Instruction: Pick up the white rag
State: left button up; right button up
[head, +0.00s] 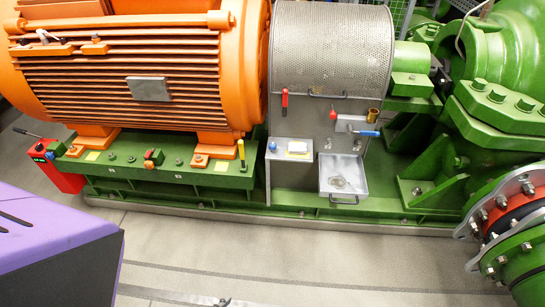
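A small white, slightly yellowish flat thing (297,147) lies on the grey shelf (275,154) in front of the perforated guard. It may be the white rag, but it is too small to tell. I can make out neither my left nor my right gripper in the head view. A small grey shape shows at the bottom edge, too cut off to identify.
A metal tray (358,186) with a handle sits right of the shelf. A red-handled tool (284,100) and a blue-handled valve (365,133) are above. An orange motor (147,87) stands left. A purple shape fills the lower left. The floor in front is mostly clear.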

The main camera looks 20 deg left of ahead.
aim_at(294, 148)
jog(key=i, duration=0.95)
jog(key=i+l+u, duration=0.15)
jog(key=i, duration=0.8)
